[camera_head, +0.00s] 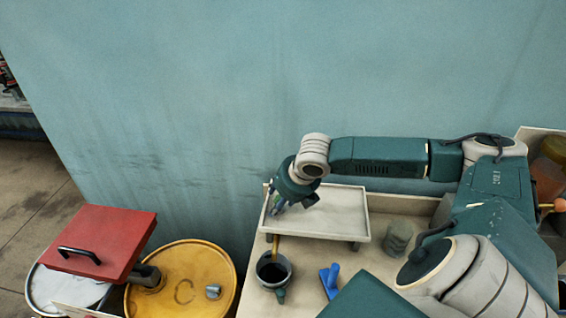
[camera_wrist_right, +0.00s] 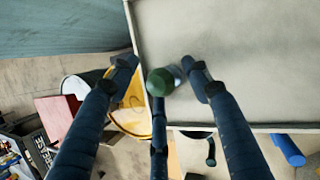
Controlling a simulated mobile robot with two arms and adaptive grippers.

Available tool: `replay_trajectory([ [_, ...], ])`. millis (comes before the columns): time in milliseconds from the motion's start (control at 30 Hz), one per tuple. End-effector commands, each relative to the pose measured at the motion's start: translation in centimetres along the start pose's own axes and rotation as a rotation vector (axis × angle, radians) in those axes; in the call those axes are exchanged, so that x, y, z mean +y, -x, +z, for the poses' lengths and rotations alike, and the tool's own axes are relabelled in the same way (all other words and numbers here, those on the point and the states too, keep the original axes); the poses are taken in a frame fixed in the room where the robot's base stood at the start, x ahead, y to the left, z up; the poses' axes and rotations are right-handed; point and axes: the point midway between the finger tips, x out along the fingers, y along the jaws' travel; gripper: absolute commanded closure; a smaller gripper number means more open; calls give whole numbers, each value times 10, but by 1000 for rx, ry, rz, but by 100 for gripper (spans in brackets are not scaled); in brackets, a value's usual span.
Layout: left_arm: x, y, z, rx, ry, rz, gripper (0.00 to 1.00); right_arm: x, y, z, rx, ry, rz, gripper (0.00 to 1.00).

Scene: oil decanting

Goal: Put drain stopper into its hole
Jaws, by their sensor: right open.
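My right gripper (camera_head: 277,205) is over the left part of a pale raised tray (camera_head: 335,222) in the head view. In the right wrist view its three dark fingers (camera_wrist_right: 158,70) are spread apart. A small rounded green piece (camera_wrist_right: 161,82), which looks like the drain stopper, is between the fingertips, close to the tray's edge (camera_wrist_right: 143,60). A gap shows between it and the side fingers; I cannot tell whether the lower finger touches it. The gripper hides this piece in the head view. I cannot make out the drain hole. My left gripper is not in view.
A dark mug (camera_head: 265,273) with a stick in it and a blue tool (camera_head: 330,282) are in front of the tray. A grey-green cylinder (camera_head: 399,236) stands right of it. A yellow drum (camera_head: 190,261) and a red box (camera_head: 103,233) are at left. A wall rises behind.

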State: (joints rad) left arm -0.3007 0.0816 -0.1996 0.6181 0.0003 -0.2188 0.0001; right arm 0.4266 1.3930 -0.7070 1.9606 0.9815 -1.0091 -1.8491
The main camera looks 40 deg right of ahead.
Motion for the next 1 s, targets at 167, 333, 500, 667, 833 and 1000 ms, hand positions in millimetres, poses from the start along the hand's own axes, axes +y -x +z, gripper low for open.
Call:
replay_trajectory([
  [167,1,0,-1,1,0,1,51,-1,27,2,-4,4,-2,52],
  [333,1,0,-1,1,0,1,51,-1,64,2,-6,4,-3,52],
  [500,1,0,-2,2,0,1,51,-1,96,2,-5,2,-3,52],
  [667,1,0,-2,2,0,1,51,0,113,1,-4,1,-1,52],
  [833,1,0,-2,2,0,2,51,0,118,0,-1,0,1,52],
  [1000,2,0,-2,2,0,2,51,0,117,0,-1,0,1,52],
])
